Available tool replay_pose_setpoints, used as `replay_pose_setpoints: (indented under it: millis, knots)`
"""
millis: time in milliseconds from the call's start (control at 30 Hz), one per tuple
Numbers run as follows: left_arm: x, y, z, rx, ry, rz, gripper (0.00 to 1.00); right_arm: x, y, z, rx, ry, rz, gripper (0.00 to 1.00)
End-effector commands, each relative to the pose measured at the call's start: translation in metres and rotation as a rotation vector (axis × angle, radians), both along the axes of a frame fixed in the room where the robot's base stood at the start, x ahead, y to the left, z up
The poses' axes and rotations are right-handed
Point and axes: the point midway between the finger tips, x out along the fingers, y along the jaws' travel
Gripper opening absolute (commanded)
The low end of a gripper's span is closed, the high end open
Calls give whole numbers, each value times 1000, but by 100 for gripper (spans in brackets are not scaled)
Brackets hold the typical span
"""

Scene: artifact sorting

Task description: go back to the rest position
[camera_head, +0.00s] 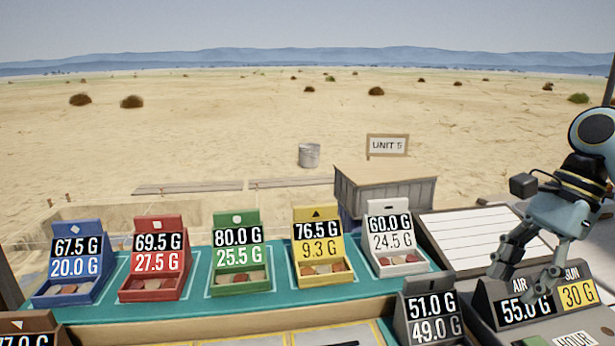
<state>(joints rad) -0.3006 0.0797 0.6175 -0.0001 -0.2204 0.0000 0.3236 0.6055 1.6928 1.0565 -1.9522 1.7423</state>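My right gripper (522,276) comes in from the right edge and hangs above the display labelled AIR and SUN (487,302). Its fingers are spread apart and nothing shows between them. It hides part of the display's front. My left gripper is not in view. Five scale boxes stand in a row on the teal mat (192,310): blue (86,240), red (157,223), green (237,219), yellow (317,214) and white (388,208). Each shows two weight readings and has small pieces in its tray.
A grey display reading 51.0 G and 49.0 G (430,310) stands at the front right. A brown box (30,322) is cut off at the lower left. A lined white board (478,236) lies behind my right gripper. A wooden crate (385,187) stands beyond the table.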

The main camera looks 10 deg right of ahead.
Motion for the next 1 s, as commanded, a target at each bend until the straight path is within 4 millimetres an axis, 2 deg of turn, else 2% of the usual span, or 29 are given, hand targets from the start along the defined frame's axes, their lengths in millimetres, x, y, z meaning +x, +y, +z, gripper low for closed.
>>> replay_pose_setpoints:
  millis: [67, 367, 567, 667, 767, 867, 900, 967, 1000]
  knots:
    - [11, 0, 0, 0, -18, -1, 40, -4, 0, -6, 1, 11, 0, 40]
    - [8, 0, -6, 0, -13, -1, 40, -31, 18, -50, 45, 103, 1, 40]
    - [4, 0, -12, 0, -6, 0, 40, -58, 29, -104, 70, 204, -42, 40]
    - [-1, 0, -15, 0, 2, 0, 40, -74, 34, -142, 77, 246, -70, 40]
    - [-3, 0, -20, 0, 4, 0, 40, -94, 40, -191, 78, 271, -92, 40]
    - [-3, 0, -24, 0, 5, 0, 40, -125, 45, -254, 63, 282, -96, 40]
    - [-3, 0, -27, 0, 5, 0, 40, -141, 47, -283, 49, 280, -87, 40]
    - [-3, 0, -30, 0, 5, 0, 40, -169, 49, -326, 21, 269, -59, 40]
    - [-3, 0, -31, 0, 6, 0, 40, -190, 50, -353, -2, 259, -31, 40]
